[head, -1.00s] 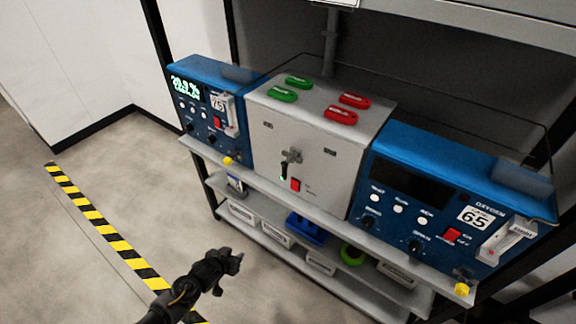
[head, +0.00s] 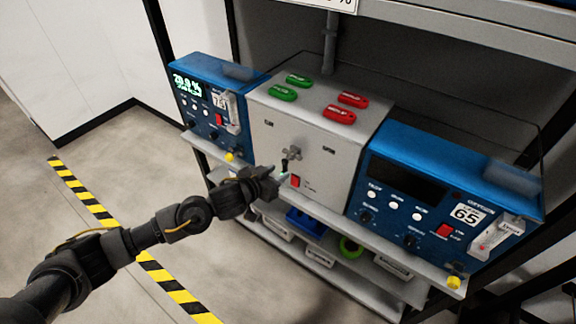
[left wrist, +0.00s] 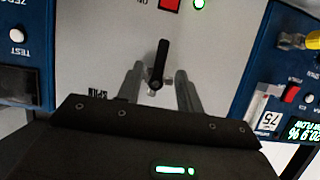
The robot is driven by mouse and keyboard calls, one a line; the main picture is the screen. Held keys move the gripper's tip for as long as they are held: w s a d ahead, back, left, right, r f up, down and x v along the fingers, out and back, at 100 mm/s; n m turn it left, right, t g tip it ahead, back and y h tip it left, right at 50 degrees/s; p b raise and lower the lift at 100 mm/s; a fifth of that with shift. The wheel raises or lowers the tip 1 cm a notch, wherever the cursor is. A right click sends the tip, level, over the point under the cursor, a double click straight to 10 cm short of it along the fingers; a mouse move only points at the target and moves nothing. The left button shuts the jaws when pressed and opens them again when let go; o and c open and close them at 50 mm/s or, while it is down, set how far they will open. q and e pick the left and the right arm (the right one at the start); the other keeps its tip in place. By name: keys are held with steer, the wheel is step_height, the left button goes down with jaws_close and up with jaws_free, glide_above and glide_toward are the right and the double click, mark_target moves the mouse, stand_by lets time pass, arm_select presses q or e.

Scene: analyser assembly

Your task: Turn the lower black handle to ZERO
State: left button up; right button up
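The grey box (head: 310,135) in the middle of the shelf has a metal valve (head: 291,153) on its front, with a black handle (head: 284,166) pointing down from it. In the left wrist view, which is upside down, the black handle (left wrist: 161,60) points up. My left gripper (head: 277,178) is at the box front, by the handle's lower part. In the left wrist view, my left gripper (left wrist: 158,76) is open, one finger on each side of the handle, with gaps visible. A SPAN label (left wrist: 97,93) shows there. My right gripper is not in view.
A red switch (head: 295,181) sits close to the handle. Blue analysers (head: 205,85) and (head: 440,190) stand either side of the box. Green tags (head: 283,94) and red tags (head: 340,113) lie on top. The shelf edge (head: 350,232) runs below; the floor is open at left.

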mark_target(284, 169)
arm_select(q)
steer(key=x, duration=0.7)
steer(key=shift+r+p, duration=0.1)
steer(key=shift+p, duration=0.3)
jaws_close()
